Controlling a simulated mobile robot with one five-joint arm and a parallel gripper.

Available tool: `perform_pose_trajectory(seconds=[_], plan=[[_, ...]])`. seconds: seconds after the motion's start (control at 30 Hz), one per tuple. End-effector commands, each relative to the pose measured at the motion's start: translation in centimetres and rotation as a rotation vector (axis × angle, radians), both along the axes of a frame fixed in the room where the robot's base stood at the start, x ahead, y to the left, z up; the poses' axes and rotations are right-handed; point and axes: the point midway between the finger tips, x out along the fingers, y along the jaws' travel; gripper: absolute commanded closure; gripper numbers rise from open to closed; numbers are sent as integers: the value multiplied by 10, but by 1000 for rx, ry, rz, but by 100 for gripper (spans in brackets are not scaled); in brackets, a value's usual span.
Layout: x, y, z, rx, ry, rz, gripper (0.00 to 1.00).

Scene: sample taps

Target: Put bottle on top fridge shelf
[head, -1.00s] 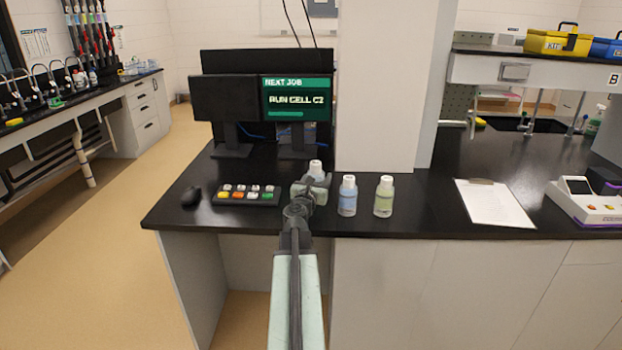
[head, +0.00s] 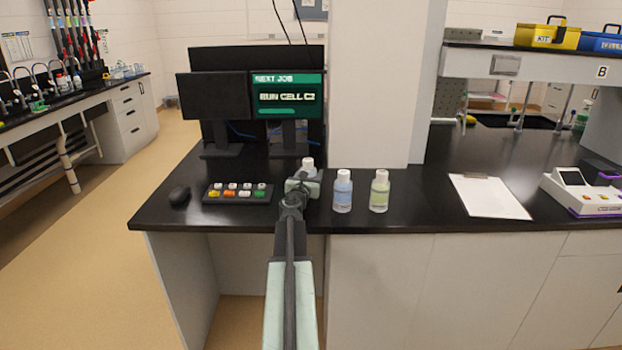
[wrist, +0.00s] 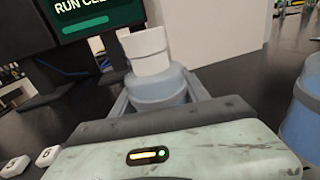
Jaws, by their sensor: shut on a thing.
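A white-capped bottle with a pale blue body (wrist: 155,85) is between the fingers of my gripper (wrist: 158,105) in the wrist view. The gripper is shut on it. In the head view my gripper (head: 303,186) is over the black bench, and the bottle's white cap (head: 308,164) shows just behind it; the arm hides most of its body. I cannot tell whether the bottle touches the bench. No fridge or fridge shelf is in view.
A button panel (head: 238,193) and mouse (head: 180,195) lie left of my gripper. Two monitors (head: 287,97) stand behind it. A white pillar (head: 375,90) rises behind the bottles. A clipboard (head: 490,196) and a device (head: 582,194) lie right. Floor is clear at left.

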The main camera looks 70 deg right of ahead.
Motion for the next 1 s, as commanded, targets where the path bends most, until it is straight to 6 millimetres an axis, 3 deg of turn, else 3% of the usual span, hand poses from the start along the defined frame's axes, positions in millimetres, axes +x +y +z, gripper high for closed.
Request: perform_pose_trajectory(seconds=[0.17, 0.2, 0.27, 0.63, 1.0], plan=[[1, 0, -4, 0, 0, 1, 99], [1, 0, -3, 0, 0, 1, 39], [0, 0, -2, 0, 0, 0, 25], [-2, 0, 4, 0, 0, -3, 25], [-17, 87, 1, 0, 0, -2, 25]])
